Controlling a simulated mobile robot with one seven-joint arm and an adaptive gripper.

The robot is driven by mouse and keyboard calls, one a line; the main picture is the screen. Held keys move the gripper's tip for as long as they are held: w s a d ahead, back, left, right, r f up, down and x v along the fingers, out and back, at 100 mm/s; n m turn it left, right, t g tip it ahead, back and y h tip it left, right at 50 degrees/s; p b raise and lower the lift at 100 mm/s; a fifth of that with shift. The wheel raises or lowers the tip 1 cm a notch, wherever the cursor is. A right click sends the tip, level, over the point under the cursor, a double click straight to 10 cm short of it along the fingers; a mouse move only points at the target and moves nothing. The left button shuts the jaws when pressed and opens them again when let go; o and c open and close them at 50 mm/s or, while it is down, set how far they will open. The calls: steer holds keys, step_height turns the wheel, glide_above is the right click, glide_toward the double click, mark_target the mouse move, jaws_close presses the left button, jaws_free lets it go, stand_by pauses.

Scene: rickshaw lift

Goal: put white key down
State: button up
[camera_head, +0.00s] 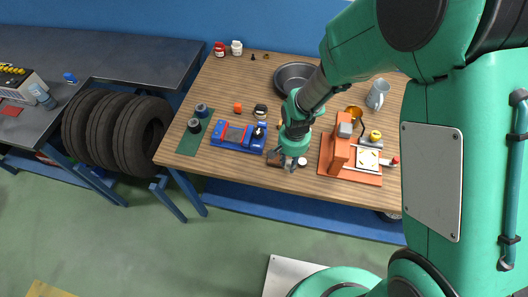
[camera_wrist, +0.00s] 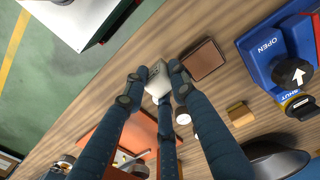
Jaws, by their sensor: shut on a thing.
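The white key (camera_wrist: 158,80) is a small pale block with dark marks on its face. It sits between the fingertips of my gripper (camera_wrist: 157,76), which is shut on it, in the wrist view. In the head view my gripper (camera_head: 292,160) points down over the front edge area of the wooden table (camera_head: 230,85), and the key is not clear there. I cannot tell whether the key touches the table. A flat brown block (camera_wrist: 203,60) lies on the table just right of the key in the wrist view.
A blue device with an OPEN/SHUT knob (camera_wrist: 290,72) stands right of the gripper in the wrist view. An orange stand (camera_head: 342,155) is on the other side in the head view. The table's front edge is close.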

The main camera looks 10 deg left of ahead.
steer(key=shift+a, duration=0.15)
steer(key=s+a+p, duration=0.2)
steer(key=s+a, duration=0.1)
steer(key=a, duration=1.2)
steer(key=s+a+p, duration=0.2)
steer(key=s+a, duration=0.1)
steer(key=a, duration=1.3)
steer(key=shift+s+r+m, duration=0.2)
steer(key=shift+r+m, duration=0.05)
steer(key=shift+m, duration=0.05)
steer(key=shift+w+a, duration=0.1)
steer(key=shift+w, duration=0.05)
steer(key=w+a, duration=0.3)
steer(key=a, duration=0.1)
steer(key=w+a+f, duration=0.1)
steer(key=w+a, duration=0.2)
steer(key=a, duration=0.1)
steer(key=w+a, duration=0.3)
steer(key=a, duration=0.1)
steer(key=shift+w+a+f, duration=0.2)
steer(key=shift+w+f, duration=0.05)
steer(key=shift+w, duration=0.15)
steer(key=shift+f, duration=1.7)
